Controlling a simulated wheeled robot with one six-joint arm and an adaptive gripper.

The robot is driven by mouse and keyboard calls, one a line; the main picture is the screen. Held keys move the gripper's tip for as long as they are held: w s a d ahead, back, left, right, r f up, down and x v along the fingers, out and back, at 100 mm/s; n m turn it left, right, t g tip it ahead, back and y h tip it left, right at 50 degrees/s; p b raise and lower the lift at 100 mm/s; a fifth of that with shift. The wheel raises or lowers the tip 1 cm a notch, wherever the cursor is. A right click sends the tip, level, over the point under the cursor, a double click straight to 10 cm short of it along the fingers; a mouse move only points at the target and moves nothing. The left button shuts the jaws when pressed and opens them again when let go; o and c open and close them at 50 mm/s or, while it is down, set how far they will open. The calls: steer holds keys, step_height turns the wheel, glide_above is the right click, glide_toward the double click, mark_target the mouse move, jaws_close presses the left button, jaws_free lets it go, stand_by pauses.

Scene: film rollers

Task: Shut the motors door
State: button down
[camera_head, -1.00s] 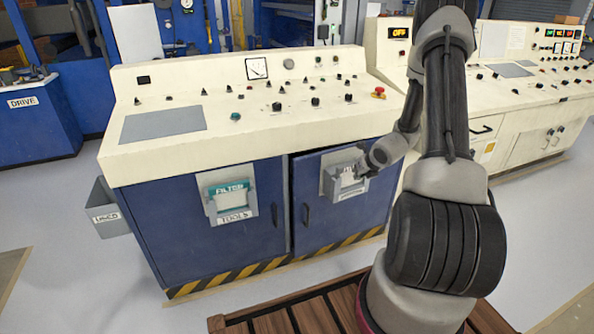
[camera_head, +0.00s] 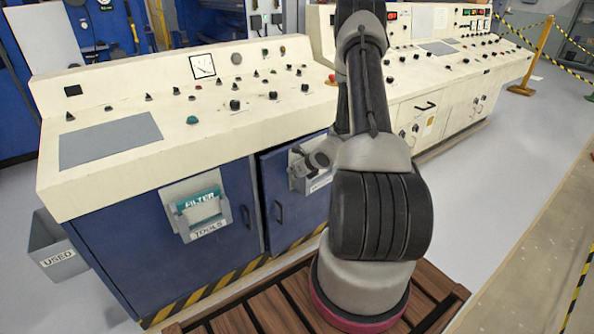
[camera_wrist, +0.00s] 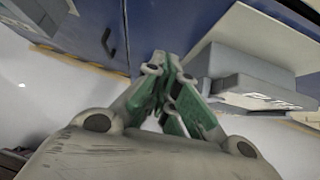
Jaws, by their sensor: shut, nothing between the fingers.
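The motors door is the right-hand blue door (camera_head: 292,214) of the console cabinet. It looks slightly ajar, with a dark gap along its top and left edge. A dark handle (camera_head: 279,211) is near its left edge. A grey tray (camera_head: 299,172) hangs on its upper part, partly hidden by my arm; its label is unreadable. In the wrist view this tray (camera_wrist: 250,82) is to the right of my gripper (camera_wrist: 165,68). The green-padded fingers are together and empty, pointing toward the blue cabinet front. I cannot tell whether they touch the door.
The left blue door carries a tray labelled TOOLS (camera_head: 208,227) with a FILTER box. A grey USED bin (camera_head: 52,250) stands left of the cabinet. The cream console top (camera_head: 130,105) overhangs the doors. A second console (camera_head: 440,90) stands to the right. Open floor lies beyond.

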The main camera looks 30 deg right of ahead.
steer(key=shift+w+a+f, duration=0.15)
steer(key=shift+w+f, duration=0.3)
steer(key=shift+w, duration=0.7)
steer(key=shift+w+a+f, duration=0.1)
steer(key=shift+w+f, duration=0.4)
steer(key=shift+w, duration=0.6)
steer(key=shift+w+a+f, duration=0.15)
steer(key=shift+w+f, duration=0.3)
steer(key=shift+w, duration=0.7)
